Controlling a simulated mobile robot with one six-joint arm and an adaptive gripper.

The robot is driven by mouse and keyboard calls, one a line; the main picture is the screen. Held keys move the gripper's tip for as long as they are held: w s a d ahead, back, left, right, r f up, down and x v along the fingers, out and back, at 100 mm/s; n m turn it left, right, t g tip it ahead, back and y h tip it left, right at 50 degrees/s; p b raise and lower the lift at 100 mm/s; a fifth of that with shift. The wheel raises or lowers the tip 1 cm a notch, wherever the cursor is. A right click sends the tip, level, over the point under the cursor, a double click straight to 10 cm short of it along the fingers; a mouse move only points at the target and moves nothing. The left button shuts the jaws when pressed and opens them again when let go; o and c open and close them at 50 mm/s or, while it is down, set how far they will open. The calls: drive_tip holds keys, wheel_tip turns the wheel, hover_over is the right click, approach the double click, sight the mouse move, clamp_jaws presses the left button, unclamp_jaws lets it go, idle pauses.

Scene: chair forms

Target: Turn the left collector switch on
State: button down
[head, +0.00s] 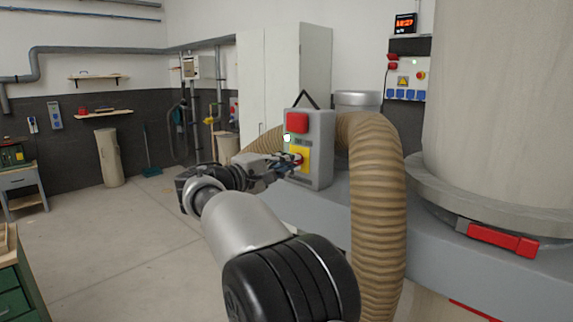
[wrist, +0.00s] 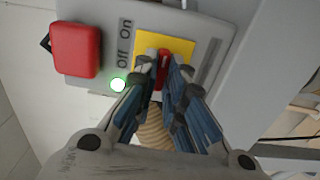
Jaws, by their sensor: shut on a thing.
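A grey switch box (wrist: 205,30) stands by the dust collector, with a red square button (wrist: 75,50) and a yellow plate (wrist: 150,42). It also shows in the head view (head: 317,150). A small red switch knob (wrist: 163,56) sits on the yellow plate, beside the printed words Off and On. My gripper (wrist: 162,68) has its fingers on both sides of the knob and is shut on it. The fingers partly cover the knob, so I cannot tell its setting. A white round spot with a green rim (wrist: 118,85) shows at the box's edge.
A ribbed tan hose (head: 376,200) arches just right of the box. A large pale cylinder (head: 500,90) stands on a grey base at the right. A white cabinet (head: 285,60) is behind.

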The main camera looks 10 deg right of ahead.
drive_tip(key=c, duration=1.7)
unclamp_jaws()
drive_tip(key=shift+o, duration=0.2)
drive_tip(key=v, duration=1.2)
